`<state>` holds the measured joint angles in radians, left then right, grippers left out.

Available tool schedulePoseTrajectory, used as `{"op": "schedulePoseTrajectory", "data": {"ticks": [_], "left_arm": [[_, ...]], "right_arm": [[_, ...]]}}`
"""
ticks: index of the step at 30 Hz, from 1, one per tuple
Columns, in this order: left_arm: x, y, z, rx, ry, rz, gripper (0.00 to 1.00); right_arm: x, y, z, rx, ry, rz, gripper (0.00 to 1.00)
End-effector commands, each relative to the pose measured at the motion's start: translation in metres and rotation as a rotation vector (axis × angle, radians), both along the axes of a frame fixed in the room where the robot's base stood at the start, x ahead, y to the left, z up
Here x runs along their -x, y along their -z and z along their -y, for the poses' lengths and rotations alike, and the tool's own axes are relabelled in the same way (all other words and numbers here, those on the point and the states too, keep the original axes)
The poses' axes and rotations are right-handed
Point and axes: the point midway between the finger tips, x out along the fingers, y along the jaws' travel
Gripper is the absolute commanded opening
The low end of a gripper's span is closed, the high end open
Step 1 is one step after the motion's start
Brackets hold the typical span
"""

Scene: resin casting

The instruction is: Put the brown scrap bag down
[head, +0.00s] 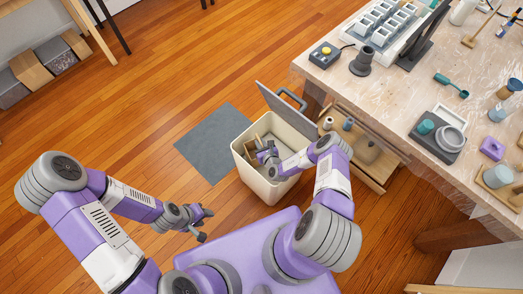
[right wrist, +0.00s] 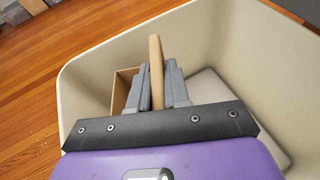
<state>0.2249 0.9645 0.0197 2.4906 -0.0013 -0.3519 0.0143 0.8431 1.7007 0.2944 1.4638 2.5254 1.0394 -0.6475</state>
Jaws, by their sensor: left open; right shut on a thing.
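The brown scrap bag (head: 251,146) is inside a cream bin (head: 278,189), partly hidden by my right gripper (head: 268,156). In the right wrist view, my right gripper (right wrist: 158,90) is shut on an upright tan edge of the brown scrap bag (right wrist: 156,60). A brown, open-topped box shape (right wrist: 122,88) shows just left of the fingers; I cannot tell whether it is part of the bag. Whether the bag touches the bin floor is unclear. My left gripper (head: 203,222) is open and empty, above the wood floor left of the bin.
The bin's grey lid (head: 285,108) stands open at its back right. A grey mat (head: 213,142) lies left of the bin. An open drawer (head: 375,165) and the plastic-covered workbench (head: 395,108) are close on the right.

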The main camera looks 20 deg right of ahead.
Motion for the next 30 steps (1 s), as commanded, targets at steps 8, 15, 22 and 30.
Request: {"op": "schedulePoseTrajectory", "data": {"ticks": [8, 15, 22, 30], "left_arm": [[0.000, 0.022, 0.000, 0.000, 0.000, 0.000, 0.43], [0.000, 0.020, 0.000, 0.000, 0.000, 0.000, 0.43], [0.000, 0.023, 0.000, 0.000, 0.000, 0.000, 0.43], [0.000, 0.023, 0.000, 0.000, 0.000, 0.000, 0.43]], "right_arm": [[0.000, 0.036, 0.000, 0.000, 0.000, 0.000, 0.00], [0.000, 0.035, 0.000, 0.001, 0.000, 0.001, 0.00], [0.000, 0.040, 0.000, 0.001, -0.001, 0.000, 0.24], [0.000, 0.039, 0.000, 0.001, -0.001, 0.000, 0.42]]}}
